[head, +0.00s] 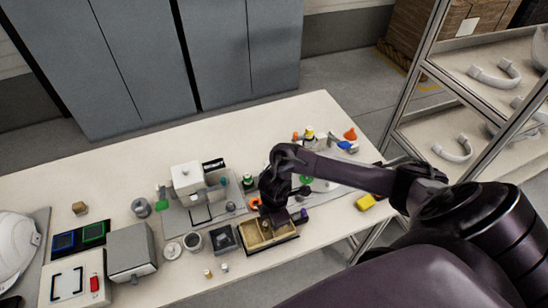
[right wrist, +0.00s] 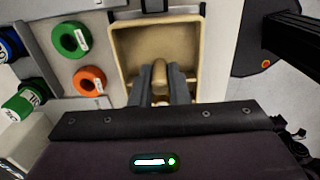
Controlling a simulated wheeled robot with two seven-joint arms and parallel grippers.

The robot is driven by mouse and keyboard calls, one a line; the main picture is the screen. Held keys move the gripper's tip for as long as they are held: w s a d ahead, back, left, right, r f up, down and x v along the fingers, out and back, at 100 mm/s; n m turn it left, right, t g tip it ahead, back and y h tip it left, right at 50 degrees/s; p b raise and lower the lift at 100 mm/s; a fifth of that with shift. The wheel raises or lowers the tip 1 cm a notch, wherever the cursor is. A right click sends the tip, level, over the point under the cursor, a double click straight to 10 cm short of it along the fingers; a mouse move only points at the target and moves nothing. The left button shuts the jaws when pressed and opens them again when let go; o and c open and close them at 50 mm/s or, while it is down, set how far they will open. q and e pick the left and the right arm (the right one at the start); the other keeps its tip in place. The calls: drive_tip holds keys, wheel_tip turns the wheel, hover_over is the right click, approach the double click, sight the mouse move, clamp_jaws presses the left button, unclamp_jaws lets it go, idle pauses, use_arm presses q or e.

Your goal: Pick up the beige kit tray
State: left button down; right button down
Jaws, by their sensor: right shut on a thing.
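The beige kit tray (head: 252,239) is at the front of the table in the head view, in or on a dark holder. My right gripper (head: 272,213) comes down over it from above and hides part of it. In the right wrist view the tray (right wrist: 125,50) fills the upper middle, and my right gripper (right wrist: 160,82) is shut on its rounded central handle (right wrist: 159,72). I cannot tell whether the tray is clear of the surface beneath. My left gripper is not in view.
A small dark tray (head: 223,239) stands just left of the beige tray. Green (right wrist: 70,40) and orange (right wrist: 90,81) rings lie near it. A grey box (head: 131,250) and white helmet (head: 16,245) are further left.

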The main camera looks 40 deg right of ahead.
wheel_tip(320, 180, up, 6)
drive_tip(key=shift+w+d+p, duration=0.1)
drive_tip(key=shift+p, duration=0.35)
wheel_tip(320, 180, up, 12)
drive_tip(key=p, duration=0.4)
drive_tip(key=shift+r, duration=0.25)
